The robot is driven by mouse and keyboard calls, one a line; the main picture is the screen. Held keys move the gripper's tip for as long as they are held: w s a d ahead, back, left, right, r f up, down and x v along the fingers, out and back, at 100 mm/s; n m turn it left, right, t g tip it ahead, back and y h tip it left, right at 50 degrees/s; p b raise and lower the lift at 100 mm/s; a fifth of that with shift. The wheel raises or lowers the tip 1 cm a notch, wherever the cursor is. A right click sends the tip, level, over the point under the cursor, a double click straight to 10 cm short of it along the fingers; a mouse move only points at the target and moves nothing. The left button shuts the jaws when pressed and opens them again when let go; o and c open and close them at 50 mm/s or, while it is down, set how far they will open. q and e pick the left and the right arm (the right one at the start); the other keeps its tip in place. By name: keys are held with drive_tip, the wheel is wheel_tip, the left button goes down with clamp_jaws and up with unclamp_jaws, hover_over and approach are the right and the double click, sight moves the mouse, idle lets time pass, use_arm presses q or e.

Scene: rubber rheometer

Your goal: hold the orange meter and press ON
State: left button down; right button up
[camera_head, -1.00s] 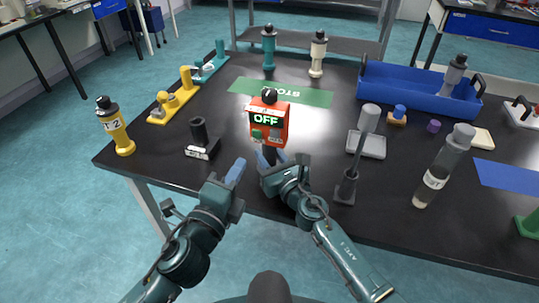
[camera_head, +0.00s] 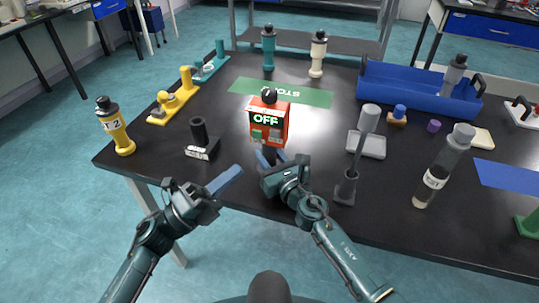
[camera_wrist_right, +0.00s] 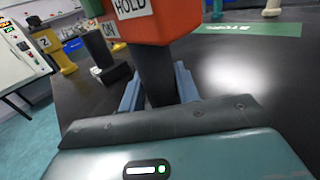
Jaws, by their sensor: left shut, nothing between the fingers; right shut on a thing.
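The orange meter (camera_head: 281,126) stands upright near the table's front edge, with a dark knob on top and a display reading OFF. My right gripper (camera_head: 269,158) is shut on the meter's dark handle below the orange body. In the right wrist view the blue fingers of the right gripper (camera_wrist_right: 158,88) are on both sides of the handle (camera_wrist_right: 156,72). The orange body (camera_wrist_right: 180,20) above shows HOLD and ON labels there. My left gripper (camera_head: 232,176) is shut and empty, below and left of the meter, apart from it.
A black holder (camera_head: 201,140) and a yellow bottle marked 2 (camera_head: 117,128) stand left of the meter. A grey tool on a dark stand (camera_head: 347,188) and a grey-capped bottle (camera_head: 436,170) stand right. A green STOP mat (camera_head: 310,96) lies behind, and a blue tray (camera_head: 400,96) farther right.

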use_arm(q)
approach(267, 129)
drive_tip(key=shift+w+d+r, duration=0.25)
drive_tip(key=shift+d+r, duration=0.25)
drive_tip(key=shift+d, duration=0.25)
drive_tip(key=shift+w+d+r, duration=0.25)
drive_tip(key=shift+d+r, duration=0.25)
drive_tip(key=shift+d, duration=0.3)
drive_tip(key=shift+w, duration=0.1)
idle(0.8)
drive_tip(key=shift+w+d, duration=0.15)
drive_tip(key=shift+w, duration=0.15)
drive_tip(key=shift+w, duration=0.3)
idle(0.5)
drive_tip(key=shift+s, duration=0.7)
drive_tip(key=shift+a, duration=0.2)
drive_tip(key=s+a, duration=0.1)
drive_tip(key=s, duration=0.4)
drive_tip(key=shift+s+a, duration=0.4)
